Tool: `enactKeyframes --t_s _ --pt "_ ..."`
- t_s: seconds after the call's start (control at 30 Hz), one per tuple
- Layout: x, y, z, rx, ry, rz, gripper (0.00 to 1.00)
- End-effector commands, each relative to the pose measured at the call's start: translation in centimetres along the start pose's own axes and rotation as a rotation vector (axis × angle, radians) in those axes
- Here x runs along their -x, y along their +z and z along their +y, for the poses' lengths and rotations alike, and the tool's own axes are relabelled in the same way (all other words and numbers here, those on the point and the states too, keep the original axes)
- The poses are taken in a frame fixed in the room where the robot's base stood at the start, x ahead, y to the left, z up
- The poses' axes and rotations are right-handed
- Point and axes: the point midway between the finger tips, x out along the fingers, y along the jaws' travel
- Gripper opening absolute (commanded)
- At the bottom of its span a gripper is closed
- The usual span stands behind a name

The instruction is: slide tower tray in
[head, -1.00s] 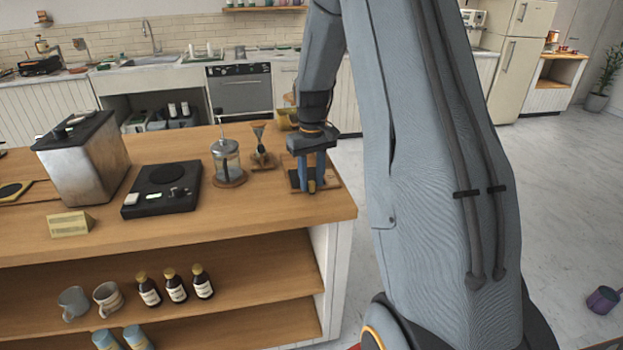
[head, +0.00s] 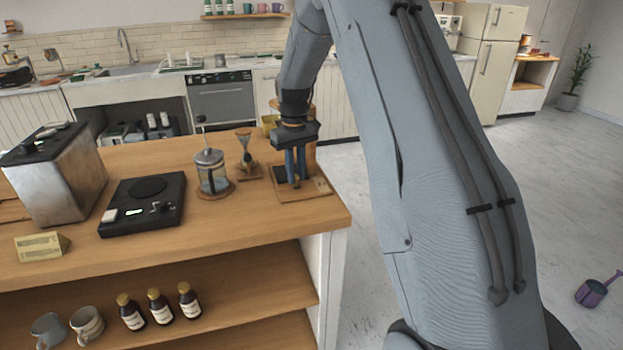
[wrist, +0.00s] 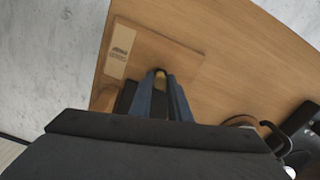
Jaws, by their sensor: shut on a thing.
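The tower stands on a wooden base (head: 321,187) near the right end of the counter. A wooden upright (head: 311,158) shows just behind my gripper. A dark tray (head: 283,197) lies low on the base, partly hidden by the fingers. My gripper (head: 297,183) points down over the base, with its blue fingers shut on a small piece at the tray. In the wrist view, a brass-coloured knob (wrist: 160,78) shows between the fingertips. I cannot see the whole tray or how far in it sits.
A glass French press (head: 211,172) and an hourglass-shaped dripper (head: 246,150) stand left of the tower. A black scale (head: 143,204) and a metal machine (head: 55,172) are farther left. The counter's right edge is close to the base.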

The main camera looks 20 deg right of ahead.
Motion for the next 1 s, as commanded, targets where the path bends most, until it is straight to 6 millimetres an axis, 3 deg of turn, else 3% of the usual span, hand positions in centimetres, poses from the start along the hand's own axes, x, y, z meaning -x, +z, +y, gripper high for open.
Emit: enactKeyframes --t_s 0.23,0.27,0.37,0.73,1.0 --pt "0.1 -0.1 0.0 0.003 0.001 0.001 0.0" --pt "0.1 0.0 0.0 0.003 0.001 0.001 0.18" --pt "0.1 0.0 0.0 0.002 0.001 0.001 0.35" --pt "0.5 -0.1 0.1 0.0 0.001 0.002 0.35" --pt "4.4 -0.1 0.1 0.0 0.001 0.003 0.35"
